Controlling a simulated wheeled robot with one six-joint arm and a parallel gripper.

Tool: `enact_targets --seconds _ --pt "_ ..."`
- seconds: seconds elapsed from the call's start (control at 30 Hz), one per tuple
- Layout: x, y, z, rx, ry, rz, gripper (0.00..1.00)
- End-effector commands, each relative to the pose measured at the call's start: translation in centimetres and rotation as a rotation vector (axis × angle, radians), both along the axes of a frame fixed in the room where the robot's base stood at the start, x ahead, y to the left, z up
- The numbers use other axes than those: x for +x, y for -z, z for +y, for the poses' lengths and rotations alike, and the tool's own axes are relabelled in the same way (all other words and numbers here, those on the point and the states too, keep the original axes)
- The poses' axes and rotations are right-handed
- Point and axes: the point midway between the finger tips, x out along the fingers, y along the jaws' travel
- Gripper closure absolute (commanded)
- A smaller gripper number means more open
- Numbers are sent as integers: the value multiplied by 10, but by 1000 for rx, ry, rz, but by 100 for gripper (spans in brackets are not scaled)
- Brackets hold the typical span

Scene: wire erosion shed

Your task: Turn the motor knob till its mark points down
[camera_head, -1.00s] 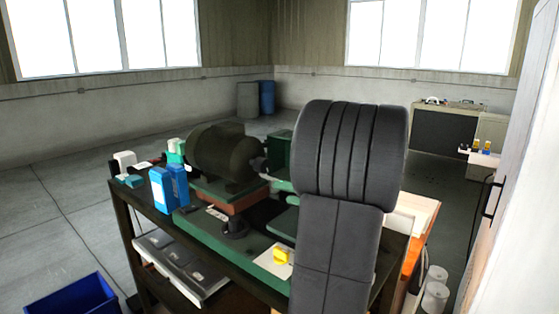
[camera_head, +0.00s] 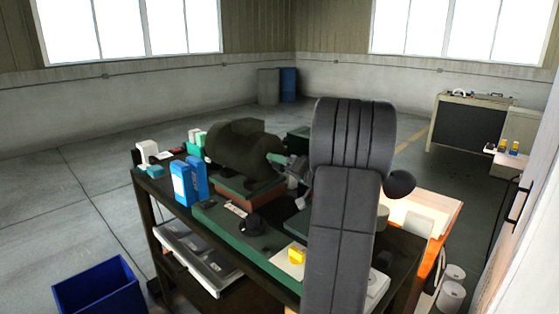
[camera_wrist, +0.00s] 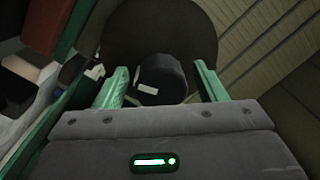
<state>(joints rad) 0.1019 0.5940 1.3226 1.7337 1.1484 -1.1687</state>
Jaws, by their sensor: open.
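The motor (camera_head: 240,150) is a large dark olive drum on the bench, and its round end (camera_wrist: 140,30) fills the top of the wrist view. The motor knob (camera_wrist: 168,76) is a short black cylinder in front of that end, with a pale mark (camera_wrist: 147,89) at its lower left in the wrist view. The wrist view looks tilted. My gripper (camera_wrist: 161,68) is open, its green fingers on either side of the knob with gaps showing; whether the tips reach past the knob I cannot tell. In the head view my gripper (camera_head: 288,164) is at the motor's right end; the knob is hidden there.
Blue boxes (camera_head: 188,182) stand left of the motor on the bench (camera_head: 225,256). A blue bin (camera_head: 98,288) is on the floor at left. My arm hides the bench's right part.

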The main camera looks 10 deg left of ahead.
Motion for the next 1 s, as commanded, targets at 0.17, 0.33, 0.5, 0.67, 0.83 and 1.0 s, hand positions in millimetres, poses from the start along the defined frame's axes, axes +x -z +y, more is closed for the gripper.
enact_targets --seconds 0.17,0.33,0.5,0.67,0.83,1.0 --pt "4 0 8 1 0 1 35" --pt "5 0 8 1 0 1 35" --pt "4 0 8 1 0 1 55" --pt "4 0 8 1 0 1 80" --pt "4 3 8 13 1 19 80" --pt "4 6 8 68 1 100 80"
